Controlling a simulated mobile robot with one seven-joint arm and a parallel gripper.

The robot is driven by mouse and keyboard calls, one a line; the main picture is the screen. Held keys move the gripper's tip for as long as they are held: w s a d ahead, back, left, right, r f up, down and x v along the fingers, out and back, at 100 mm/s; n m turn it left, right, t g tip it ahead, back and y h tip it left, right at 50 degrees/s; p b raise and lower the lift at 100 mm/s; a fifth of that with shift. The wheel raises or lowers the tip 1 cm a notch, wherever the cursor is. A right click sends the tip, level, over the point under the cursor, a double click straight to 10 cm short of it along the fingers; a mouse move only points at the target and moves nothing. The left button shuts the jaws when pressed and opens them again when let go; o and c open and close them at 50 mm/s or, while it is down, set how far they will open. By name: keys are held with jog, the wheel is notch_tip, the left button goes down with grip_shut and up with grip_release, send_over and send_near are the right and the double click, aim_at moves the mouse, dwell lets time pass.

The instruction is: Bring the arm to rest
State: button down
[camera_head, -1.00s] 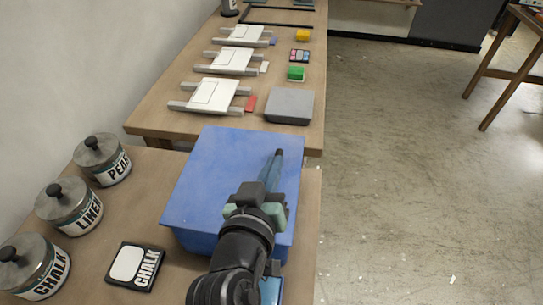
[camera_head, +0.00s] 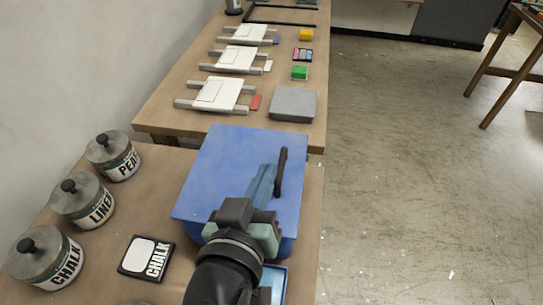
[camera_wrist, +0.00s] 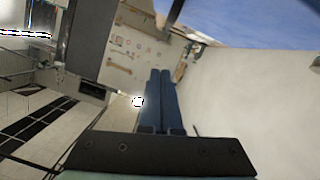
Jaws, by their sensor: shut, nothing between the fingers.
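My gripper (camera_head: 267,168) is in the lower middle of the head view, over a blue box (camera_head: 225,160). Its two blue-grey fingers lie together, shut and empty. In the wrist view the fingers (camera_wrist: 160,72) point up the picture side by side with nothing between them. A dark bar (camera_head: 282,170), perhaps a handle on the box, shows just right of the fingertips; whether they touch it I cannot tell. My arm hides the near part of the box.
Lidded jars (camera_head: 75,201) stand left, by a chalk card (camera_head: 146,258). Open floor (camera_head: 410,160) lies right.

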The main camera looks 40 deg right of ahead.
jog(key=v, duration=0.2)
jog(key=shift+s+a+r, duration=0.2)
jog(key=shift+s+a, duration=0.05)
jog(key=w+a+r+n+t+y+p, duration=0.15)
jog(key=w+a+r+t, duration=0.3)
jog(key=r, duration=0.45)
jog(key=w+a+r+n+t+y, duration=0.1)
jog(key=w+a+r+t+y, duration=0.3)
jog(key=r, duration=0.6)
jog(key=s+a+r+n+t+y, duration=0.1)
jog(key=a+r+t+y, duration=0.1)
jog(key=r, duration=0.5)
jog(key=s+a+r+n+t+y+p, duration=0.1)
jog(key=s+a+r+t+y, duration=0.1)
jog(key=r, duration=0.5)
jog(key=s+a+r+n+t+y, duration=0.2)
jog(key=r+t, duration=0.2)
jog(key=r, duration=0.4)
jog(key=shift+a+t+p, duration=0.25)
jog(key=shift+t+p, duration=0.1)
